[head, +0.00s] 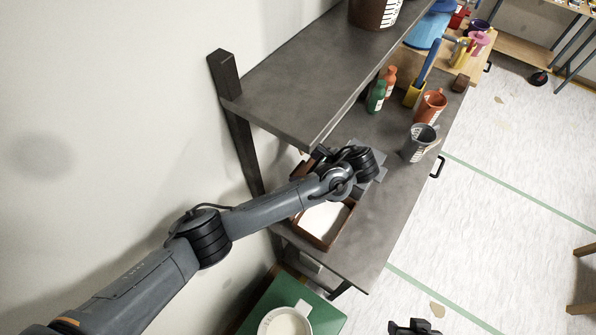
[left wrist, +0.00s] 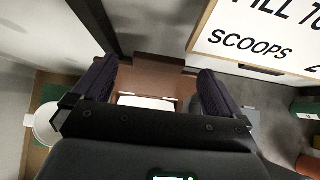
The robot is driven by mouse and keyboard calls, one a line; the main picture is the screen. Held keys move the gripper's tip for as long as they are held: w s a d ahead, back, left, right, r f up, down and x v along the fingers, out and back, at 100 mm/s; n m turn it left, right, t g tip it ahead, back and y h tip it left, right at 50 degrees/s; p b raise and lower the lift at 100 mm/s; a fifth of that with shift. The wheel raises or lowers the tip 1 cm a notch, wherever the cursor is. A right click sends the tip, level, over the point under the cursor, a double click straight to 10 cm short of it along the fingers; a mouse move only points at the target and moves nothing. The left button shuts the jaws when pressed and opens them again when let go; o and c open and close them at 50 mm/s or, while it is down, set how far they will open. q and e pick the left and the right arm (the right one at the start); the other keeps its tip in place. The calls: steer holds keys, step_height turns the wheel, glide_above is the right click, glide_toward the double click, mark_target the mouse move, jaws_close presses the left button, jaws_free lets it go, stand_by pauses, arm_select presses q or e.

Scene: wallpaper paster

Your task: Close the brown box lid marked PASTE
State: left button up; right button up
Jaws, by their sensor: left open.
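The brown box (head: 322,222) sits on the lower shelf under my left forearm in the head view, with a white inside or contents showing. In the left wrist view the box's brown panel (left wrist: 150,75), which looks like its raised lid, and a white patch (left wrist: 147,102) show between the fingers. I cannot read the PASTE mark. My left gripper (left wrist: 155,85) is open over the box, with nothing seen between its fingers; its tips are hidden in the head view. A dark part at the bottom edge, apparently my right gripper (head: 414,327), is cut off.
A grey upper shelf (head: 290,85) overhangs the box's far side. Farther along the lower shelf stand a grey cup (head: 418,145), an orange cup (head: 430,106) and bottles. A framed sign (left wrist: 265,35) is close in the wrist view. A white bucket (head: 284,324) stands on green.

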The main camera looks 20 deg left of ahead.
mark_target(299, 169)
arm_select(q)
steer(key=x, duration=0.3)
steer(key=shift+a+f+p, duration=0.15)
steer(key=shift+a+p, duration=0.05)
steer(key=shift+p, duration=0.1)
steer(key=shift+w+a+f, duration=0.15)
steer(key=shift+a+f, duration=0.3)
steer(key=shift+f, duration=0.05)
steer(key=c, duration=1.4)
steer(key=shift+d, duration=0.1)
steer(key=shift+c, duration=0.7)
steer(key=shift+d+r, duration=0.1)
steer(key=shift+o, duration=0.2)
steer(key=shift+d+p, duration=0.15)
steer(key=shift+p, duration=0.15)
